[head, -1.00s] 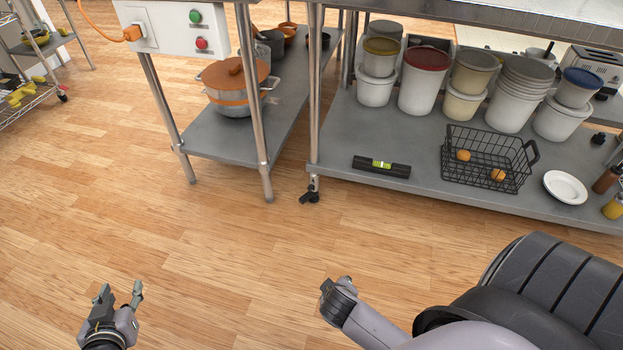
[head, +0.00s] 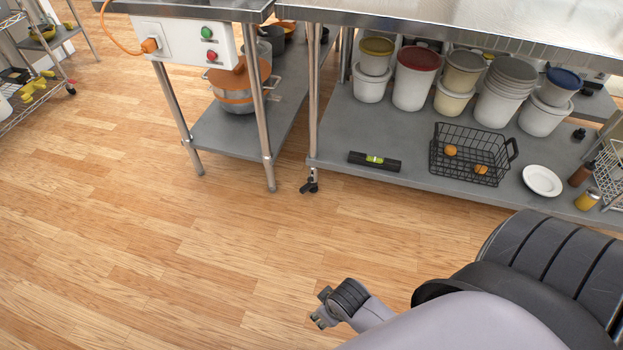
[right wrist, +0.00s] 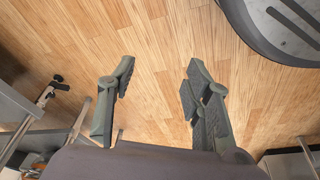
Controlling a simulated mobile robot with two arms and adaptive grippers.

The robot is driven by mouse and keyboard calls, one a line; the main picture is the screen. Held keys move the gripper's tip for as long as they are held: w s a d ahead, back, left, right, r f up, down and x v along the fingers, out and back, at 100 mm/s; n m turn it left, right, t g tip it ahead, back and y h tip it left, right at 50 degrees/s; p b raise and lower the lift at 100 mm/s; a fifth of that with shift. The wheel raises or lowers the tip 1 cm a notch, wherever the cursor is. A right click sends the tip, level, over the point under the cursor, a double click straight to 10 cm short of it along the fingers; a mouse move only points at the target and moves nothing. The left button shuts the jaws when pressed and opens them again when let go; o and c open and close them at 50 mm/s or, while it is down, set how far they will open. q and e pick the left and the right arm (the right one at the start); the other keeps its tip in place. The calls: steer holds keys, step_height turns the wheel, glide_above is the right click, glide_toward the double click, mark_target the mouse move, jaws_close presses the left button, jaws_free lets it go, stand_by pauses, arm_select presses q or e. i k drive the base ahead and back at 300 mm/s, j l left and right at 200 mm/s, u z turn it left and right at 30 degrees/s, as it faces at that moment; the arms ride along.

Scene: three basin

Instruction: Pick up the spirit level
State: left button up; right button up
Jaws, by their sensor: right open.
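The spirit level (head: 386,163) is a short black bar with a bright green vial in its middle. It lies flat on the grey lower shelf (head: 340,135) of the right-hand steel table, near the front edge and the left leg. My right gripper (head: 320,312) hangs over the floor in front of the table, well short of the level and apart from it. In the right wrist view my right gripper (right wrist: 158,85) has its two fingers spread, with only wood floor between them. I cannot make out the level in that view. My left gripper is out of view.
A black wire basket (head: 467,160) with orange fruit sits right of the level, beside a white plate (head: 542,181). Several lidded tubs (head: 415,82) stand behind. The tabletop edge (head: 450,35) overhangs the shelf. A caster (head: 311,185) sticks out below. The floor (head: 180,240) in front is clear.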

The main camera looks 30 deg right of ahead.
mark_target(361, 158)
steer(key=z, duration=1.55)
steer(key=i, duration=0.1)
